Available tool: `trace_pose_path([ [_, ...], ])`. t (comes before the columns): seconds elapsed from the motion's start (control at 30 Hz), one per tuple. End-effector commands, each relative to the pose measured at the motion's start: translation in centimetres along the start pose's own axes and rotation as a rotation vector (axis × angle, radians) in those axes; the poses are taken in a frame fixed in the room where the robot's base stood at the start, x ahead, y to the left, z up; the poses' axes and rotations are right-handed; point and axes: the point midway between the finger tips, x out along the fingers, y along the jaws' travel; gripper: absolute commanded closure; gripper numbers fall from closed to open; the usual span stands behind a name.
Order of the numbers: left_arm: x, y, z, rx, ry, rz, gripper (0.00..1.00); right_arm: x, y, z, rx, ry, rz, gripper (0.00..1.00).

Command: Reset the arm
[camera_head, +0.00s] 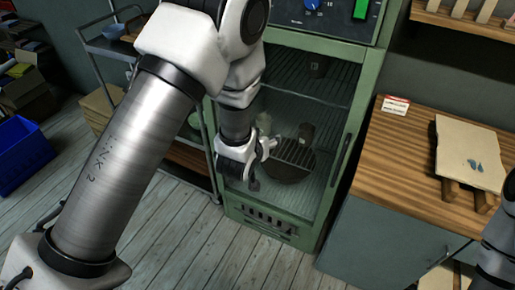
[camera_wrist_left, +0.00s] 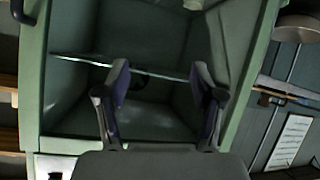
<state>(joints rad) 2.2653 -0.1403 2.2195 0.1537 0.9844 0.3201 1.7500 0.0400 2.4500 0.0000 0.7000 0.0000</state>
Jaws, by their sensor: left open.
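Behind the cabinet's front are wire racks and a dark round object (camera_head: 288,161). A wooden counter (camera_head: 395,150) on the right holds a pale board (camera_head: 468,152) on wooden bars. A cart (camera_head: 103,47) and a blue bin (camera_head: 22,153) stand left. Plank floor (camera_head: 190,235) is clear below.

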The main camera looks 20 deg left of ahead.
Motion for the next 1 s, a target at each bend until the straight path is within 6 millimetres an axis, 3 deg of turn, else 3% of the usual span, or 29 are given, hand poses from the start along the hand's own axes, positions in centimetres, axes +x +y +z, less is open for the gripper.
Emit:
trace_pose_path([
  [0.13, 0.2, -0.6, 1.5, -0.001, -0.027, -0.008, 0.33, 0.3, 0.0, 0.0, 0.000, 0.000, 0.000, 0.45],
  [0.63, 0.3, -0.7, 1.8, -0.001, -0.031, -0.010, 0.33, 0.3, 0.0, 0.0, 0.000, 0.000, 0.000, 0.45],
  [0.7, 0.5, -0.9, 2.6, -0.001, -0.044, -0.013, 0.33, 0.6, 0.0, 0.0, 0.000, 0.000, 0.000, 0.45],
  [0.77, 1.0, -1.6, 4.6, -0.003, -0.072, -0.024, 0.33, 1.1, 0.0, 0.0, 0.000, 0.000, 0.000, 0.45],
  [0.87, 1.7, -3.9, 10.6, -0.017, -0.165, -0.060, 0.33, 2.4, 0.0, 0.0, 0.000, 0.000, 0.000, 0.45],
  [1.0, 0.0, -8.5, 22.2, -0.018, -0.395, -0.130, 0.33, 4.2, 0.0, 0.0, 0.000, 0.000, 0.000, 0.45],
])
